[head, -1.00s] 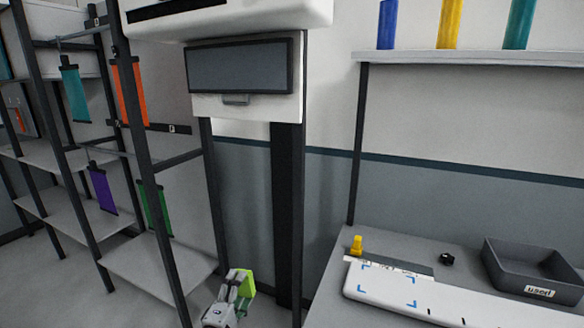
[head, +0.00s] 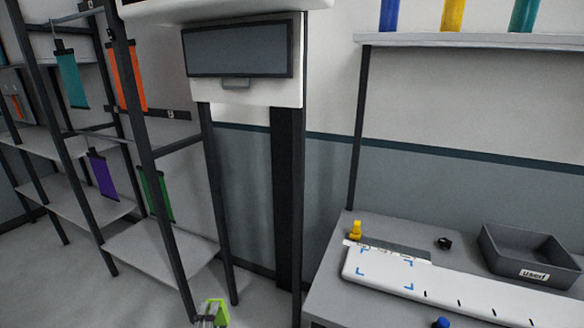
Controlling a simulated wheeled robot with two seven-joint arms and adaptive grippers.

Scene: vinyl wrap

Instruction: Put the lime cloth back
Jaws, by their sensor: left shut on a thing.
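The lime cloth (head: 219,309) shows as a small bright green patch at the bottom edge of the head view, left of centre. My left gripper (head: 208,318) is shut on it, and the frame edge cuts off most of the gripper. Much of the cloth is hidden or out of frame. My right gripper is not in view.
At left a dark-framed rack carries hanging teal (head: 72,80), orange (head: 129,74), purple (head: 103,176) and green (head: 157,194) cloths. At right a bench holds a white board (head: 440,282), a yellow item (head: 355,231) and a grey "used" bin (head: 536,271). A drawer unit (head: 240,55) hangs between them.

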